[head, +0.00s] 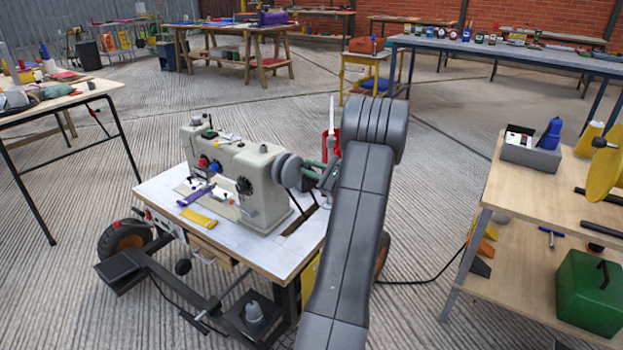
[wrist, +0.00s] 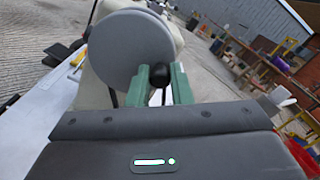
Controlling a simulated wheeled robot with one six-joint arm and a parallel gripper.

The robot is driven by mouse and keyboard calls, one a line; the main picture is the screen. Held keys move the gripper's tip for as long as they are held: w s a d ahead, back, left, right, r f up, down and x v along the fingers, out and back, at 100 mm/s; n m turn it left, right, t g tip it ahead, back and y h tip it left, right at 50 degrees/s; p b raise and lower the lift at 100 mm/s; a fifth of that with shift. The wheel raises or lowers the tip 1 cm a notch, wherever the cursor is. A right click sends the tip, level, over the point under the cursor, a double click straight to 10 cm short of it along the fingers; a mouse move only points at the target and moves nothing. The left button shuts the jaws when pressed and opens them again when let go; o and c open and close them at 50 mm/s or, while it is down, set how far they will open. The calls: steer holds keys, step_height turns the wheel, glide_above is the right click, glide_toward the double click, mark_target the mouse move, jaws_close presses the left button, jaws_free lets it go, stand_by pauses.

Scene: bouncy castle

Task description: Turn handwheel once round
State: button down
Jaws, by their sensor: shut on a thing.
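The handwheel (head: 287,170) is a grey disc on the right end of a cream sewing machine (head: 232,165). In the wrist view the handwheel (wrist: 128,48) fills the upper middle, its face toward me. A black knob (wrist: 160,76) stands out near its lower right rim. My gripper (wrist: 162,80) has green fingers on both sides of this knob and is shut on it. In the head view my gripper (head: 314,172) is at the right side of the handwheel, partly hidden by my arm. The knob cannot be made out there.
The machine stands on a white-topped sewing table (head: 160,195) with a purple piece (head: 196,195) and a yellow piece (head: 198,217). A wooden workbench (head: 540,190) stands at right, with a green box (head: 592,290) below. A dark cable lies on the open floor between.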

mark_target(295, 163)
steer(key=n+b, duration=0.2)
steer(key=n, duration=0.1)
steer(key=n+b, duration=0.1)
steer(key=b, duration=0.1)
steer(key=shift+s+a+r+n, duration=0.2)
steer(key=shift+s+r+n, duration=0.1)
steer(key=shift+r, duration=0.05)
steer(key=n+b, duration=0.3)
steer(key=shift+s+a+r+n, duration=0.25)
steer(key=shift+s+r+n, duration=0.1)
steer(key=shift+r+n, duration=0.05)
steer(key=n, duration=0.3)
steer(key=shift+s+a+r+b, duration=0.25)
steer(key=shift+s+r+b, duration=0.05)
steer(key=shift+s+r, duration=0.05)
steer(key=shift+s+a+n, duration=0.1)
steer(key=shift+s+n, duration=0.1)
steer(key=shift+n, duration=0.6)
steer(key=shift+s+a+n, duration=0.1)
steer(key=shift+s+n, duration=0.05)
steer(key=shift+n, duration=0.65)
steer(key=c, duration=1.3)
jaws_free()
steer(key=shift+s+r, duration=0.1)
